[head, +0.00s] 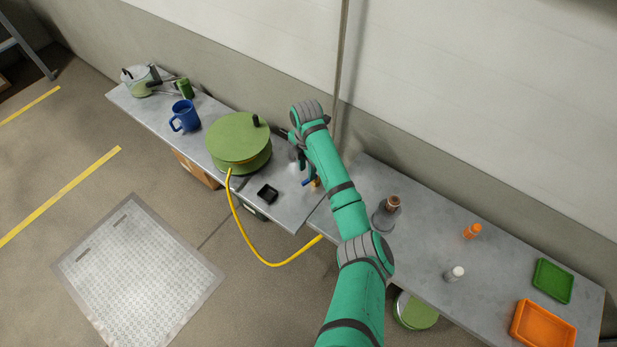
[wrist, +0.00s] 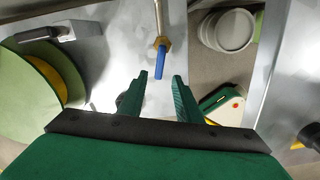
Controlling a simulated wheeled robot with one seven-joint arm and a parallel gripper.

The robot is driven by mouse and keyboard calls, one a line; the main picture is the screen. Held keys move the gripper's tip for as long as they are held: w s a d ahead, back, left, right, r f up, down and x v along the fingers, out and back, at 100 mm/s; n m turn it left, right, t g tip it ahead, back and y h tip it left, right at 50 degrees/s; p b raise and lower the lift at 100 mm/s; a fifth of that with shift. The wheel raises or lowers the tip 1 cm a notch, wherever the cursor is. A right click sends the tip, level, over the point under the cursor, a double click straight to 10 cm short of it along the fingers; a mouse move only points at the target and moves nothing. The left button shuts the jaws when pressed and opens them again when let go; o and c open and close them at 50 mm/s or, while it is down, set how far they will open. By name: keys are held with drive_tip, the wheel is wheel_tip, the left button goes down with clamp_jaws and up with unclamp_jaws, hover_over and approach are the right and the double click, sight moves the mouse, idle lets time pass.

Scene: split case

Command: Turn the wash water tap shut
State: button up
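The tap shows in the wrist view as a blue lever (wrist: 160,64) on a brass fitting (wrist: 162,43) at the end of a thin pipe. The lever points down the picture, roughly in line with the pipe. My gripper (wrist: 160,77) is open, its two green fingers apart, with the lever's end at or just beyond the gap between the fingertips. I cannot tell whether they touch. In the head view the small blue lever (head: 307,183) shows beside my forearm. My gripper is mostly hidden by the arm there.
A green reel (head: 238,139) with a yellow hose (head: 249,240) stands left of the tap. Bottles, a green tray (head: 552,281) and an orange tray (head: 543,326) are on the right bench.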

sight(307, 181)
drive_tip(key=shift+f, duration=2.75)
drive_tip(key=shift+c, duration=0.3)
clamp_jaws()
drive_tip(key=shift+d, duration=0.4)
drive_tip(key=shift+a, duration=0.4)
drive_tip(key=shift+d, duration=0.1)
